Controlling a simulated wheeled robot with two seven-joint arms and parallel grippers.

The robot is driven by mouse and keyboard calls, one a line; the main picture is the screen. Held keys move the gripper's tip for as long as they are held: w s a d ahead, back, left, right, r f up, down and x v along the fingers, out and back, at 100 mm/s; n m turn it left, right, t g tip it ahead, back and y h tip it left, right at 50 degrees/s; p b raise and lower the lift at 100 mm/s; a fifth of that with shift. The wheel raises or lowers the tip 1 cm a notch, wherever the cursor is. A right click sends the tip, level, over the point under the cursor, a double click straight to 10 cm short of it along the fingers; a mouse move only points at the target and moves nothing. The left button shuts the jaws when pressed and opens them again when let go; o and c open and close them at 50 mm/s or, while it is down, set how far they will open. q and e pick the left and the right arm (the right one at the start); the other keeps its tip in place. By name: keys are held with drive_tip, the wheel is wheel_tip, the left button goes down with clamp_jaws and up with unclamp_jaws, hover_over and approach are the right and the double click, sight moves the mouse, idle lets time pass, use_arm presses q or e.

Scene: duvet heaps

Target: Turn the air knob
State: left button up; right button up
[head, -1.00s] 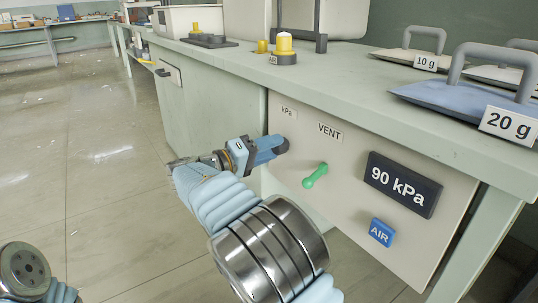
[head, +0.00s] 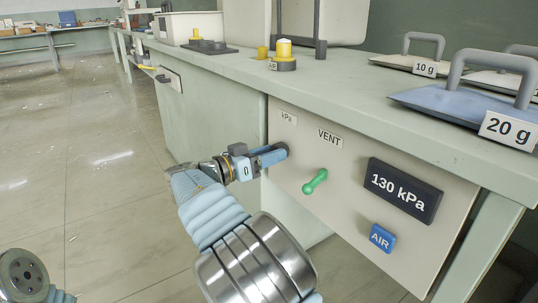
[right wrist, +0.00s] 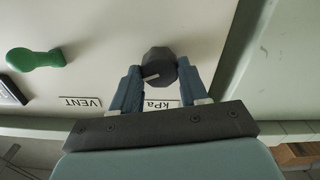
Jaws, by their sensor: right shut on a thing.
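The dark grey knob (head: 281,150) is on the beige front panel, beside the kPa label (head: 289,117). In the right wrist view, the same knob (right wrist: 159,60) is faceted and has a pale pointer line. My right gripper (head: 275,156) is shut on it, one blue finger on each side; its fingers also show in the right wrist view (right wrist: 158,76). The display (head: 402,190) on the panel reads 130 kPa. A blue AIR plate (head: 382,238) is below the display. My left gripper is out of view; only part of that arm shows at the lower left.
A green VENT lever (head: 315,181) is right of the knob, close to my right gripper. The green bench top (head: 350,88) overhangs the panel. Weights marked 10 g (head: 410,62) and 20 g (head: 470,97) stand on it.

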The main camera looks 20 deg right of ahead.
drive_tip(key=shift+f+m, duration=0.15)
drive_tip(key=shift+m, duration=1.45)
drive_tip(key=o, duration=1.1)
drive_tip(key=shift+c, duration=0.2)
drive_tip(key=shift+a, duration=0.1)
drive_tip(key=p+v, duration=0.1)
drive_tip(key=v, duration=1.2)
drive_tip(key=shift+s+a+p, duration=0.15)
drive_tip(key=shift+a+p, duration=0.2)
drive_tip(key=shift+p, duration=0.05)
